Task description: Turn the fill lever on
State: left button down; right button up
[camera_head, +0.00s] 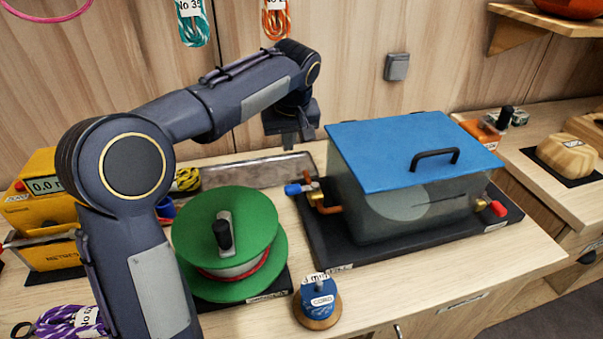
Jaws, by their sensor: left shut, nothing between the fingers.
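A clear tank (375,215) with a flat blue lid (410,150) and black handle stands on a black base (345,256). At its left side, a small blue lever (292,190) sits on a brass valve with a copper pipe (326,209). At its right side is a red lever (498,209) on another brass fitting. I cannot read which one is the fill lever. My left gripper (290,146) points down, shut and empty, behind and above the blue lever, apart from it. My right gripper is not in view.
A green reel (228,226) with a black knob and a blue spool (318,300) stand in front. A long grey metal piece (250,171) lies behind. A yellow meter (38,190) is at left. The bench right of the blue spool is clear.

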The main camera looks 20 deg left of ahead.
aim_at(302, 188)
pick_arm(q)
jog(key=shift+s+r, duration=0.15)
jog(key=shift+s, duration=0.05)
notch_tip(302, 188, down, 10)
jog(key=shift+s+d+r, duration=0.2)
jog(key=shift+s+r, duration=0.05)
dwell(0.5)
